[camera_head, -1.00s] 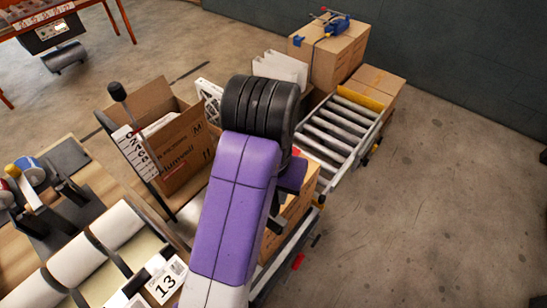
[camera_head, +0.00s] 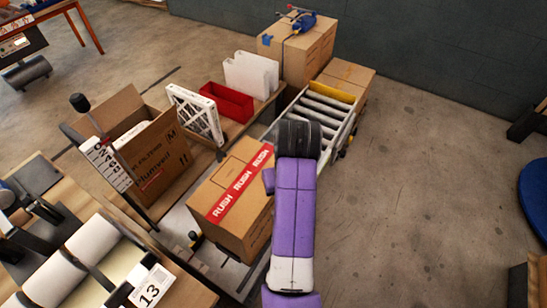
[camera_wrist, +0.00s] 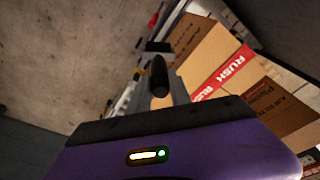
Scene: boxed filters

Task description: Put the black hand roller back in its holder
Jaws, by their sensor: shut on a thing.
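In the wrist view a dark, rounded handle-like piece (camera_wrist: 159,76), which I take to be the black hand roller, sits between the grey fingers of my gripper (camera_wrist: 157,62). My gripper is shut on it. The rest of the roller is hidden or too dark to make out. In the head view my purple and black arm reaches out over the near end of the roller conveyor and hides the gripper and what it holds. I cannot make out the roller's holder for certain in either view.
A carton with a red RUSH band (camera_head: 235,195) stands left of my arm. An open carton (camera_head: 150,150), a white-framed filter (camera_head: 196,115) and a red bin (camera_head: 228,102) are beyond it. The conveyor (camera_head: 325,112) runs behind my arm. The floor at right is mostly clear.

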